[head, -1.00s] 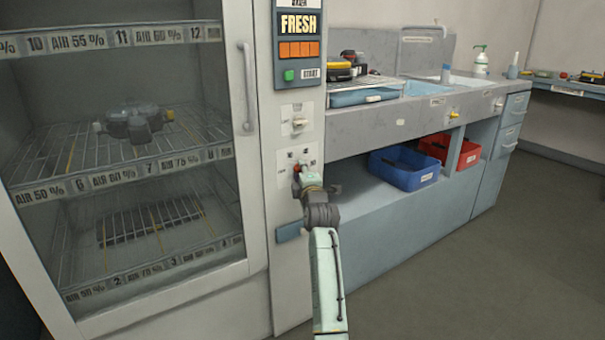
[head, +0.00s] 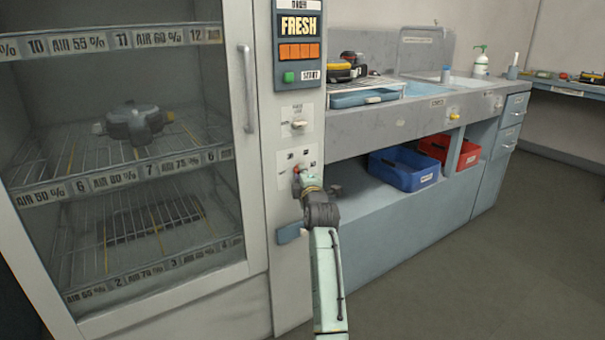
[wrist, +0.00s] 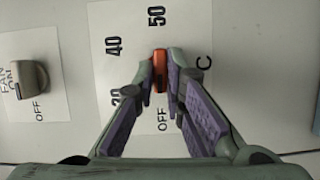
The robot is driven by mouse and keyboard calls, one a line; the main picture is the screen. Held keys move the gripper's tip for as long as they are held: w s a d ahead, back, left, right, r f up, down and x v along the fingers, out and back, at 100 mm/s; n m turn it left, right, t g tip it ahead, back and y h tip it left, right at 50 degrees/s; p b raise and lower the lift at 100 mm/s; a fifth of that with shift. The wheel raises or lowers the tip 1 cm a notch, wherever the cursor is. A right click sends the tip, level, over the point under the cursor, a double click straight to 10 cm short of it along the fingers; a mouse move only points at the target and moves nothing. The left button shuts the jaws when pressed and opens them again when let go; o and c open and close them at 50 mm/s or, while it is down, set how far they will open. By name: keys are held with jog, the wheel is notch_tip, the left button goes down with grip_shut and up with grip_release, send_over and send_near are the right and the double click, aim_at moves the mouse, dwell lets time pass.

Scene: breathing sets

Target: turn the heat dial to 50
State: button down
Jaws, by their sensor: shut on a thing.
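The heat dial (wrist: 160,72) is a red-orange knob on a white plate (wrist: 108,70) marked 30, 40, 50, OFF and C. In the wrist view its long axis runs up and down, between the 50 above it and the OFF below it. I cannot tell which end is the pointer. My gripper (wrist: 161,75) is shut on the knob, with a purple-padded finger on each side. In the head view my gripper (head: 301,176) is at the lower plate on the cabinet's front column and mostly hides the dial.
A fan switch (wrist: 30,77) sits on its own plate beside the heat plate; it also shows above in the head view (head: 298,124). The glass-door cabinet handle (head: 247,88) is to the left. A counter (head: 400,125) with blue (head: 403,175) and red bins stands to the right.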

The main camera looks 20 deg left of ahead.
jog(key=m+g+y+b, duration=0.3)
jog(key=m, duration=0.5)
jog(key=m+g+y+b, duration=0.2)
jog(key=m+g+b, duration=0.1)
jog(key=m, duration=0.6)
jog(key=w+d+m+g+y+b, duration=0.1)
jog(key=m+g+y+b, duration=0.2)
jog(key=m, duration=0.6)
jog(key=shift+w+f+g+y, duration=0.1)
jog(key=shift+f+g+y, duration=0.15)
jog(key=shift+g, duration=0.65)
jog(key=shift+r+m, duration=0.15)
jog(key=shift+m, duration=0.15)
jog(key=c, duration=1.7)
grip_release()
jog(key=shift+o, duration=0.2)
jog(key=shift+r, duration=0.1)
